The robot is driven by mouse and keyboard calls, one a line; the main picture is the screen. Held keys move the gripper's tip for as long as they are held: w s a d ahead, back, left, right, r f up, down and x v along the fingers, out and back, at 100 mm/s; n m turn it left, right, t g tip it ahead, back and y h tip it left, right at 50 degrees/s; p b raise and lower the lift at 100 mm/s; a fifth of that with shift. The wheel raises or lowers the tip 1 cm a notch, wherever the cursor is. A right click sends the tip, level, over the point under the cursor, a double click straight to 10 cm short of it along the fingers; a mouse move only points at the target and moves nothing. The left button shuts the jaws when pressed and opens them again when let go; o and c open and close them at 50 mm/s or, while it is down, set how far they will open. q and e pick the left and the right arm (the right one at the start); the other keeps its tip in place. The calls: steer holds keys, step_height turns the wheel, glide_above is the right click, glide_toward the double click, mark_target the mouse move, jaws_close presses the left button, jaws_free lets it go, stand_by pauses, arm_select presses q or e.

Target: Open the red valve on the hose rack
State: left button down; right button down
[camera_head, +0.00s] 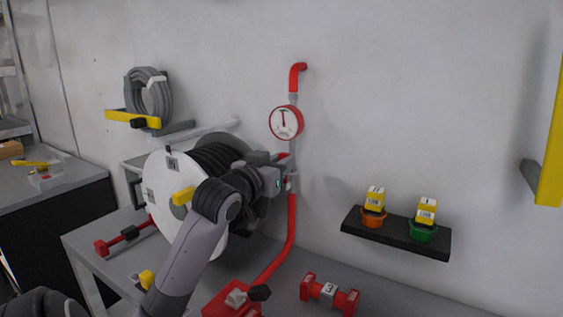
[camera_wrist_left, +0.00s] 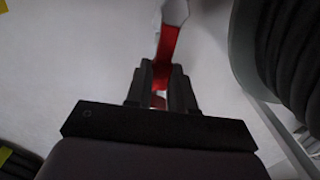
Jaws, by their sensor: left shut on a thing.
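The hose reel (camera_head: 160,190) has a white disc side and a dark coiled hose, and stands against the wall beside a red pipe (camera_head: 292,220). My left gripper (camera_head: 287,180) is at the pipe, just right of the reel and below the gauge. The red valve handle (camera_head: 283,157) shows only in part there, mostly hidden by the gripper. In the left wrist view the red handle (camera_wrist_left: 167,42) runs down from a pale fitting between the dark fingers of my left gripper (camera_wrist_left: 160,85), which is shut on it. My right gripper is not in view.
A round red-rimmed gauge (camera_head: 286,122) sits on the pipe above. A black shelf (camera_head: 395,236) with two yellow-topped items is at right. Red fittings (camera_head: 329,293) lie on the grey bench. A grey hose coil (camera_head: 150,95) hangs at upper left.

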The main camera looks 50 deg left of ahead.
arm_select(q)
steer(key=c, duration=1)
jaws_free()
steer(key=shift+o, duration=0.2)
steer(key=b+v, duration=0.1)
steer(key=v, duration=0.6)
